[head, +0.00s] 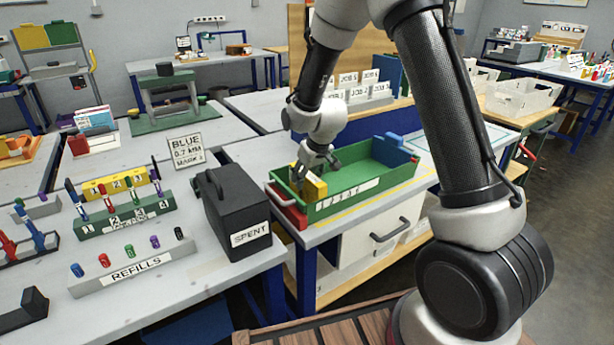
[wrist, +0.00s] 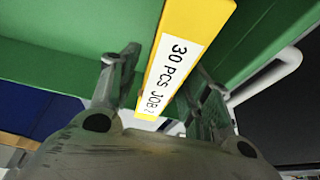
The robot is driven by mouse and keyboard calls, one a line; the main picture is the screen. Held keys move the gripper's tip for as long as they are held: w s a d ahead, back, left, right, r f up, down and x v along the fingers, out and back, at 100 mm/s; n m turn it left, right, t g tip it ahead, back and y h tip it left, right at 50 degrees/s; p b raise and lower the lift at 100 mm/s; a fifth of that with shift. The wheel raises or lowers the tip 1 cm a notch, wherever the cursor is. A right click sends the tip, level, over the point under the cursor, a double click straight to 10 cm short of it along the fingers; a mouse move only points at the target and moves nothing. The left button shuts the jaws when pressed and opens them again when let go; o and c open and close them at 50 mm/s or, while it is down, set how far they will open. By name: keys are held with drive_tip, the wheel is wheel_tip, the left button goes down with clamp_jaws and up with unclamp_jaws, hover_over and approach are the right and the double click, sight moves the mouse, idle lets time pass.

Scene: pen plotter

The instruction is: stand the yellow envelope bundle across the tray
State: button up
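The yellow envelope bundle (head: 316,189) stands in the left part of the long green tray (head: 374,187), near its red end. In the wrist view the bundle (wrist: 188,55) shows its narrow yellow face with a white label reading "30 PCS JOB 2". My gripper (head: 317,170) is over the bundle, with its fingers spread to either side. In the wrist view the fingers of my gripper (wrist: 168,75) straddle the bundle, and green shows between the left finger and the bundle. The bundle's lower part is hidden by the tray wall.
A blue block (head: 396,150) sits at the tray's right end; the tray's middle is empty. A black SPENT box (head: 235,210) stands to the left. White job bins (head: 360,88) stand behind. A red piece (head: 287,208) is at the tray's left end.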

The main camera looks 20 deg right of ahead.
drive_tip(key=s+d+r+m, duration=0.1)
drive_tip(key=s+d+r, duration=0.3)
drive_tip(key=s+r, duration=0.5)
drive_tip(key=s+d+r, duration=0.5)
drive_tip(key=s+r, duration=0.1)
drive_tip(key=r, duration=0.6)
drive_tip(key=s+d+r+m, duration=0.1)
drive_tip(key=s+d, duration=0.2)
drive_tip(key=s, duration=0.6)
drive_tip(key=s+d+r+m+h, duration=0.1)
drive_tip(key=s+d+r, duration=0.1)
drive_tip(key=s, duration=0.8)
drive_tip(key=shift+d+r+m, duration=0.2)
drive_tip(key=shift+d+m, duration=0.1)
drive_tip(key=shift+d, duration=0.15)
